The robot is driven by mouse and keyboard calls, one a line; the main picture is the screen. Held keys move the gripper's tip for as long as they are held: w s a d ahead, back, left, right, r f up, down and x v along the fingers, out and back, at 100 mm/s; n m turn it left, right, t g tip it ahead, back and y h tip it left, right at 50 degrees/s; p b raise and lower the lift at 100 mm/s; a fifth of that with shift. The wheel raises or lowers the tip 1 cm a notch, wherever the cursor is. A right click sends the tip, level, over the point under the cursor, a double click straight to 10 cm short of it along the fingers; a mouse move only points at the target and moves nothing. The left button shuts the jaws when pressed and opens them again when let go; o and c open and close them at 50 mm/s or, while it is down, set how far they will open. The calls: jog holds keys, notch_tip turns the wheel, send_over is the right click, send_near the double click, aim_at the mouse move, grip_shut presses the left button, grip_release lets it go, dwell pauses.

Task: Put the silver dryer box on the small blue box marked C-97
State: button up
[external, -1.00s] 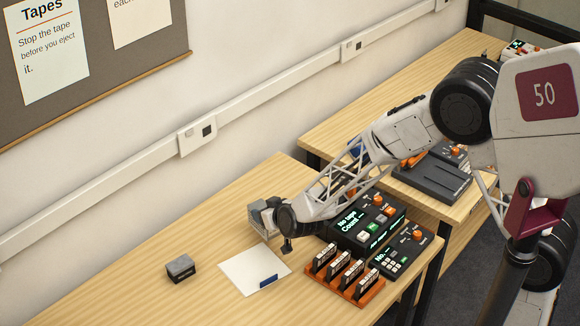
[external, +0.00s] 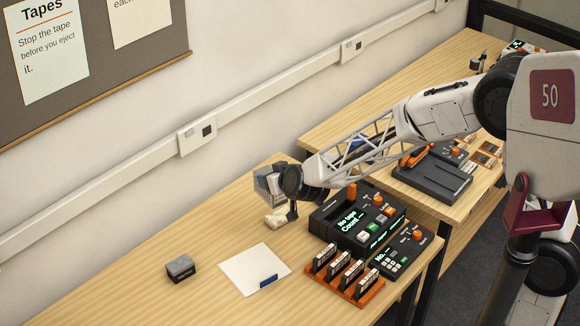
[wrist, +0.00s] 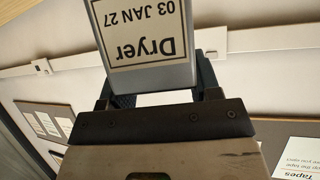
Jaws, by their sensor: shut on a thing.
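The silver dryer box (wrist: 145,45) is in my gripper (wrist: 152,85), between its two dark fingers in the wrist view. Its white label reads "Dryer 03 JAN 27" upside down. In the external view the silver box (external: 265,181) is at my gripper's end, raised above the near table towards the wall. A small blue piece (external: 268,281) is at the front edge of a white sheet (external: 250,264), below and in front of my gripper. Another blue thing (external: 362,151) is partly hidden behind my arm. I cannot read C-97 on either.
A dark box with a grey top (external: 181,267) stands left of the sheet. An orange rack of tapes (external: 345,278) and black control units (external: 352,222) stand right. A pale object (external: 277,219) shows below my gripper. The wall rail (external: 200,135) runs behind.

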jog(key=w+d+m+t+h, duration=0.1)
jog(key=w+d+m+h, duration=0.1)
jog(key=w+d, duration=0.85)
jog(key=w+d+m+h, duration=0.2)
jog(key=w+d, duration=0.3)
jog(key=d, duration=1)
jog(key=w+d+m+t+h, duration=0.1)
jog(key=w+d+m+h, duration=0.1)
jog(key=w+d, duration=0.75)
jog(key=s+d+f, duration=0.2)
jog(key=d+f, duration=0.1)
jog(key=f, duration=0.2)
jog(key=shift+s+d, duration=0.15)
jog(key=shift+s, duration=0.05)
jog(key=shift+w, duration=0.15)
jog(key=w+a, duration=0.1)
jog(key=w, duration=0.6)
jog(key=w+a+f, duration=0.1)
jog(key=w+a, duration=0.1)
jog(key=w, duration=0.6)
jog(key=shift+w+a+f, duration=0.2)
jog(key=shift+a+f, duration=0.05)
jog(key=shift+f, duration=0.05)
